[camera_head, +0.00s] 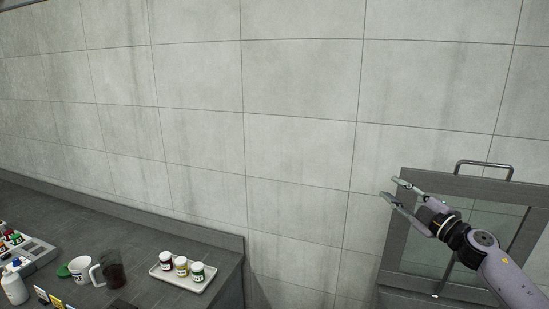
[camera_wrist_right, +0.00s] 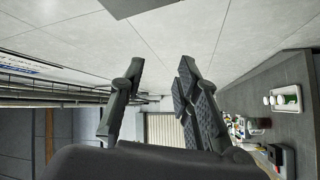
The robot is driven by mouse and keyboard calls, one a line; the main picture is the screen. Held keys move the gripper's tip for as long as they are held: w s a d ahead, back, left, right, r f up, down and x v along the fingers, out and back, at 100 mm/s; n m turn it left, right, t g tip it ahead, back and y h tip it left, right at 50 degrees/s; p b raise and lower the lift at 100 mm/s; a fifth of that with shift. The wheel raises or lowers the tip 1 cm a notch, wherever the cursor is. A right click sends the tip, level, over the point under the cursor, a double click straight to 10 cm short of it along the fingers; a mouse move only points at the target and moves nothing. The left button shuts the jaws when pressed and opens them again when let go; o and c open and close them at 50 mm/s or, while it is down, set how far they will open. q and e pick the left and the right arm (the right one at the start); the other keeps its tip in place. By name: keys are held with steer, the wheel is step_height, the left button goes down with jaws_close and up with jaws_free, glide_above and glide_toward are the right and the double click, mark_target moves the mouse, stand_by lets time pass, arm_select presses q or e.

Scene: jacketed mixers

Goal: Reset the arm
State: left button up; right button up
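My right arm comes in from the lower right of the head view. Its gripper (camera_head: 389,189) is raised in front of a framed glass panel and the wall, with its two fingers apart and nothing between them. In the right wrist view the fingers of the right gripper (camera_wrist_right: 159,75) are also spread with a clear gap. It touches nothing that I can see. My left gripper does not show in either view.
The glass panel's grey frame (camera_head: 394,240) has a handle (camera_head: 484,165) on top. At lower left, a dark counter (camera_head: 215,258) carries a white tray (camera_head: 160,276) with three small jars, a jug (camera_head: 113,272), a white cup (camera_head: 81,268) and a rack (camera_head: 37,250). The air before the wall is free.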

steer(key=s+a+f+m+g+h, duration=0.2)
steer(key=s+a+f+m+h, duration=0.4)
steer(key=s+f, duration=0.55)
steer(key=s+a+f+m+g+h, duration=0.15)
steer(key=s+f+m+h, duration=0.35)
steer(key=s+f+m, duration=0.7)
steer(key=s+a+f+g+y, duration=0.1)
steer(key=s+f+g, duration=0.25)
steer(key=s, duration=0.45)
steer(key=s+a+f+n+g, duration=0.1)
steer(key=s+f+g, duration=0.25)
steer(key=s, duration=0.45)
steer(key=s+a+f+g+y, duration=0.1)
steer(key=s+f+g, duration=0.25)
steer(key=s, duration=0.45)
step_height(320, 180, down, 34)
steer(key=s+g+b, duration=0.1)
steer(key=s+b, duration=0.1)
steer(key=b, duration=0.6)
steer(key=s+d+f+b, duration=0.1)
steer(key=s+f+b, duration=0.2)
steer(key=s+f, duration=0.5)
steer(key=s+d+f+g+b, duration=0.1)
steer(key=s+f+b, duration=0.2)
steer(key=s+f, duration=0.6)
step_height(320, 180, down, 6)
steer(key=shift+d+f+n, duration=0.2)
steer(key=shift+n, duration=0.1)
